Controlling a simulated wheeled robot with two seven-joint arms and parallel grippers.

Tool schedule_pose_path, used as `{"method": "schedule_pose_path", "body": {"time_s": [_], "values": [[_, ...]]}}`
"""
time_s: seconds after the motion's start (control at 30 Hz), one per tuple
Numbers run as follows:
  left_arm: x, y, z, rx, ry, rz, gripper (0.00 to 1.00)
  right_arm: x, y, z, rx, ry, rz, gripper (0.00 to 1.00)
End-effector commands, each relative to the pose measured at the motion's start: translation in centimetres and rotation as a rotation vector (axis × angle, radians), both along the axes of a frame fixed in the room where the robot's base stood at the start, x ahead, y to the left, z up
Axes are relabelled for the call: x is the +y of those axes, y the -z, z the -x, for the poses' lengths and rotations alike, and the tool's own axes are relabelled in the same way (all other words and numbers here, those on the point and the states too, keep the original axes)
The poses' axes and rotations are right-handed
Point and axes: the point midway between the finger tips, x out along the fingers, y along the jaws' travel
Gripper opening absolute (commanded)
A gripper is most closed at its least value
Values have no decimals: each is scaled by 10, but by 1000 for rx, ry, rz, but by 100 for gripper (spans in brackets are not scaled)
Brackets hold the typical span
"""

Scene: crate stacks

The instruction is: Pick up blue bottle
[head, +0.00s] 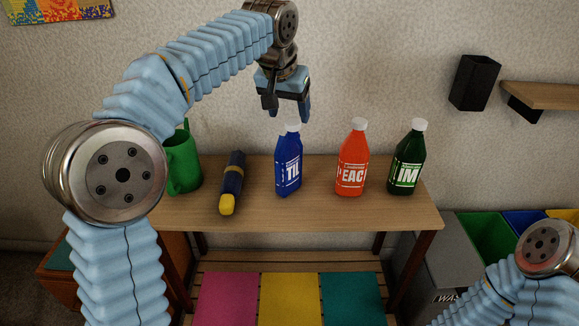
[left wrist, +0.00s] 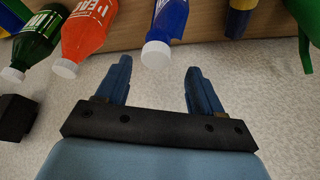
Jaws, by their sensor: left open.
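The blue bottle (head: 288,165) with a white cap stands upright on the wooden table (head: 320,220), between a dark blue and yellow object and the red bottle. My left gripper (head: 290,115) is open and empty, directly above and close to the blue bottle's cap in the head view. In the left wrist view the blue bottle (left wrist: 170,20) shows with its cap (left wrist: 156,54) beyond and between the tips of my left gripper (left wrist: 158,75). Nothing is between the fingers. My right gripper is not in view; only part of my right arm shows at the lower right.
A red bottle (head: 352,160) and a green bottle (head: 408,160) stand right of the blue one. A dark blue and yellow object (head: 232,183) and a green watering-can-like container (head: 183,163) are left. A black wall box (head: 473,83) and wooden shelf (head: 545,96) are at right.

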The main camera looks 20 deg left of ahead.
Motion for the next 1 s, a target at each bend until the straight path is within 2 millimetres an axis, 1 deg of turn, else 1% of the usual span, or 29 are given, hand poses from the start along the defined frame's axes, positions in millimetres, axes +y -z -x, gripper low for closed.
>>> {"method": "schedule_pose_path", "body": {"time_s": [0.2, 0.27, 0.37, 0.57, 0.7, 0.8, 1.0], "values": [[-7, 33, -13, 4, 0, 0, 67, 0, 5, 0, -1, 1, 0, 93], [-7, 39, -15, 3, 0, 0, 67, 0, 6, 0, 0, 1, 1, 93], [-8, 44, -18, 0, 0, 1, 67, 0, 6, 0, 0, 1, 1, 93], [-8, 44, -18, 0, 1, 1, 67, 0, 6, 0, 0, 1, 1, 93], [-8, 44, -18, 0, 1, 1, 46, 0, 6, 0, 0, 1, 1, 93], [-8, 44, -18, 0, 1, 1, 33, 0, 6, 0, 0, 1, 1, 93], [-8, 44, -18, 0, 1, 1, 32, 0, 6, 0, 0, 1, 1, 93]]}}
